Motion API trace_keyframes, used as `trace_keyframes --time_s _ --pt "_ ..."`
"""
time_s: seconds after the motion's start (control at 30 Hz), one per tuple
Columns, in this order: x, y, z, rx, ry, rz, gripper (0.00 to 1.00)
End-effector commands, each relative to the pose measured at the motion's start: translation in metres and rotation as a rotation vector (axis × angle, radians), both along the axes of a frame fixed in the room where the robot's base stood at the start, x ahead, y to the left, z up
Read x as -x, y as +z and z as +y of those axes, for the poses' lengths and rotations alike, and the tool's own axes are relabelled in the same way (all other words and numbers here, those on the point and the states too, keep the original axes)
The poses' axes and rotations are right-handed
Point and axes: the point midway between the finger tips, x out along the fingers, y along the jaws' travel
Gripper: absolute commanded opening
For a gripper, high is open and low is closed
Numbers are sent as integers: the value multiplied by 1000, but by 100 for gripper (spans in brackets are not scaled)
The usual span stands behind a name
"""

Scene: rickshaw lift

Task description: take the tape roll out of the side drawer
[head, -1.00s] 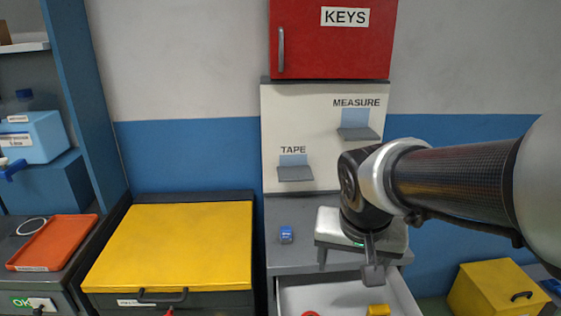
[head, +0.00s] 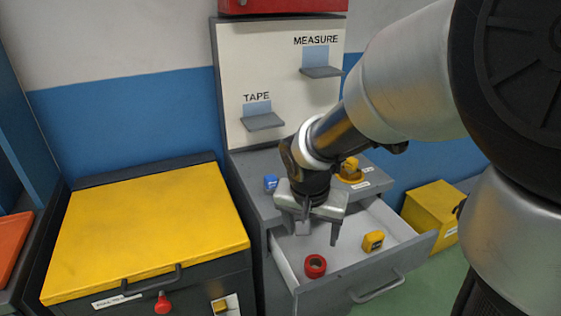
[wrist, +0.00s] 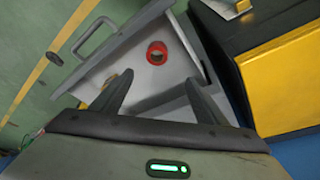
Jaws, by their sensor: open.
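The red tape roll (head: 315,266) lies in the open side drawer (head: 352,264), near its front left. It also shows in the wrist view (wrist: 157,53), flat on the drawer floor, beyond and between my fingertips. My gripper (head: 318,238) is open and empty above the drawer, a little behind and above the roll, apart from it. In the wrist view my two fingers (wrist: 163,88) are spread wide. A yellow tape measure (head: 373,240) lies in the drawer to the right of the roll.
The drawer's handle (head: 378,287) is at its front. A yellow-lidded chest (head: 150,230) stands close on the left. A small blue item (head: 271,183) and a yellow object (head: 350,168) sit on the cabinet top. The shelf under the TAPE label (head: 263,121) is empty.

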Motion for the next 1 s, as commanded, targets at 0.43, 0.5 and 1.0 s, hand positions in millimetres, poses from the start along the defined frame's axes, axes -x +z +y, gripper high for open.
trace_keyframes --time_s 0.43,0.5,1.0 --pt "-19 -79 -10 0 -2 6 67" --pt "-23 -92 -12 1 -2 5 67" --pt "-31 -136 -21 1 -2 3 67"
